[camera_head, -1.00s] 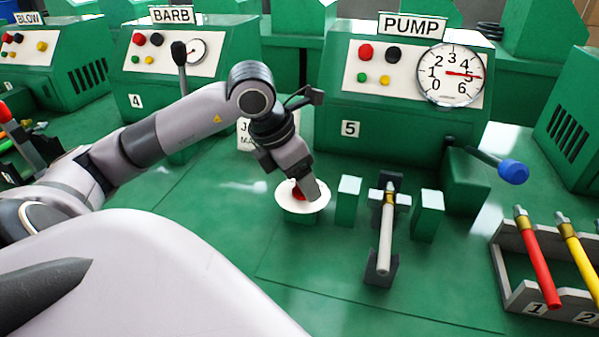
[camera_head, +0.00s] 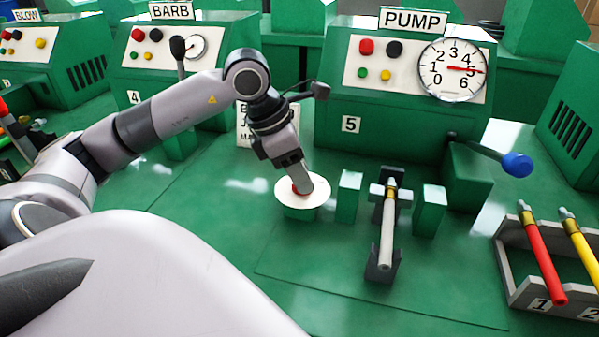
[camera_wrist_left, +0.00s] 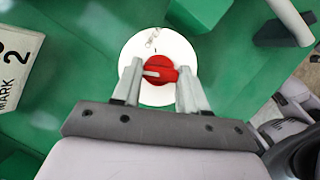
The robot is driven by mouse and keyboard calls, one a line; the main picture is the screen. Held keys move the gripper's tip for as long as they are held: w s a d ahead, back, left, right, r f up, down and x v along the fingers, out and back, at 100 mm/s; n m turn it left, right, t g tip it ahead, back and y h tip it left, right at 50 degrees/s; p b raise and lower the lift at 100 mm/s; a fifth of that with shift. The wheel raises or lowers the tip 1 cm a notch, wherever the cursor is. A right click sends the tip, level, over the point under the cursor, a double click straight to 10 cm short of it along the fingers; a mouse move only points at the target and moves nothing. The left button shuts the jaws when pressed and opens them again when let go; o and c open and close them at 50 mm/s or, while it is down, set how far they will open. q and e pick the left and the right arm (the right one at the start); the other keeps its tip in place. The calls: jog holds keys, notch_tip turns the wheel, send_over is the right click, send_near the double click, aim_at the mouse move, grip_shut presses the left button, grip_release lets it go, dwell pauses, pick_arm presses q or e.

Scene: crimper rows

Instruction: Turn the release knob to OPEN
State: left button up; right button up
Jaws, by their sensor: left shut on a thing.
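The release knob is a red round knob (camera_wrist_left: 160,66) with a pale pointer bar, on a white round plate (camera_wrist_left: 190,52). In the left wrist view the bar points left. A small dark mark and small symbols, too small to read, are on the plate above the knob. In the head view the white plate (camera_head: 284,196) sits on a green base and the knob (camera_head: 295,189) is mostly hidden by my left gripper (camera_head: 302,188). My left gripper is shut on the knob, one finger (camera_wrist_left: 130,82) on each side. My right gripper is not in view.
Right of the plate, a hose piece (camera_head: 387,230) lies in a dark cradle between two green blocks (camera_head: 348,196). The PUMP panel (camera_head: 410,70) with its gauge stands behind. A blue-tipped lever (camera_head: 516,164) and a rack with red and yellow pieces (camera_head: 541,262) are at right.

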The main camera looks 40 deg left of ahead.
pick_arm(q)
jog(key=m, duration=0.2)
jog(key=m+h, duration=0.1)
jog(key=shift+w+a+r+m+g, duration=0.1)
jog(key=shift+w+r+m+g, duration=0.05)
jog(key=shift+m+g, duration=0.25)
jog(key=m, duration=0.2)
jog(key=m+g+p, duration=0.1)
jog(key=m, duration=0.1)
jog(key=shift+w+m+g+h, duration=0.1)
jog(key=shift+m+g+h, duration=0.2)
jog(key=shift+h, duration=0.1)
jog(key=m+g, duration=0.1)
jog(key=m, duration=0.2)
jog(key=shift+w+p, duration=0.1)
jog(key=shift+p, duration=0.25)
jog(key=shift+m+g, duration=0.6)
jog(key=shift+m, duration=0.8)
jog(key=shift+a, duration=0.1)
jog(key=o, duration=1.1)
jog(key=shift+c, duration=0.2)
